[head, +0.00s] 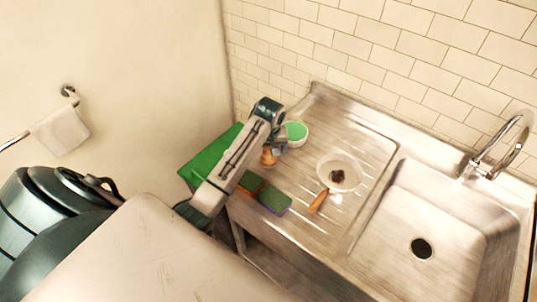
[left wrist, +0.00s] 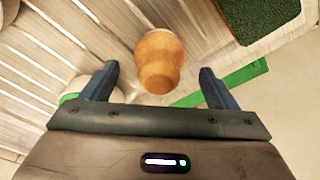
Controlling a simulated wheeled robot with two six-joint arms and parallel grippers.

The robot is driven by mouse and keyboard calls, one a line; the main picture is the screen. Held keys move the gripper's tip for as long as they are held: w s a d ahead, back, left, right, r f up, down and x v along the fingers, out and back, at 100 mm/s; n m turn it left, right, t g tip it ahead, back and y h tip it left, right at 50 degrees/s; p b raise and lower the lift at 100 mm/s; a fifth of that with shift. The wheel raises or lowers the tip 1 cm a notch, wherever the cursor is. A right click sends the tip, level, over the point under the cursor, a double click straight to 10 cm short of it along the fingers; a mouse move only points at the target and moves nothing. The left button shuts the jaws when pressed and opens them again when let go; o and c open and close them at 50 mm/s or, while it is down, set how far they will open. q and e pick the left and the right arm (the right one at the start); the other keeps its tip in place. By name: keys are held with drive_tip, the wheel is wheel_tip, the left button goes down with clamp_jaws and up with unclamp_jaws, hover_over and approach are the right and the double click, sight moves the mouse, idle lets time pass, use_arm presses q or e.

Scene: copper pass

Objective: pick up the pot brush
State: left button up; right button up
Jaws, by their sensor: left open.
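The pot brush, a rounded wooden knob with a narrower neck, shows in the left wrist view (left wrist: 160,62). It stands on the ribbed metal drainboard. In the head view its brown body (head: 268,156) shows beside my arm, partly hidden. My left gripper (left wrist: 158,82) is open, with its two dark fingers to either side of the knob and gaps between. In the head view the left gripper (head: 274,146) is over the drainboard's left part, mostly hidden by its own wrist. Any bristles are hidden. My right gripper is not in view.
A white bowl with green inside (head: 296,133) stands close behind the gripper. Two sponges (head: 250,182) (head: 275,200) lie at the drainboard's front. A white dish (head: 352,164) holds something dark, with an orange-brown handle (head: 318,201) beside it. The sink (head: 455,225) is at right.

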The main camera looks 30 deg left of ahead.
sight(268, 148)
use_arm(q)
drive_tip(key=shift+w+a+f, duration=0.1)
drive_tip(key=shift+w+f, duration=0.05)
drive_tip(key=shift+f, duration=0.55)
drive_tip(key=shift+w+a+f, duration=0.1)
drive_tip(key=shift+f, duration=0.6)
drive_tip(key=c, duration=1.1)
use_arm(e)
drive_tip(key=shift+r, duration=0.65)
use_arm(q)
drive_tip(key=shift+r, duration=0.15)
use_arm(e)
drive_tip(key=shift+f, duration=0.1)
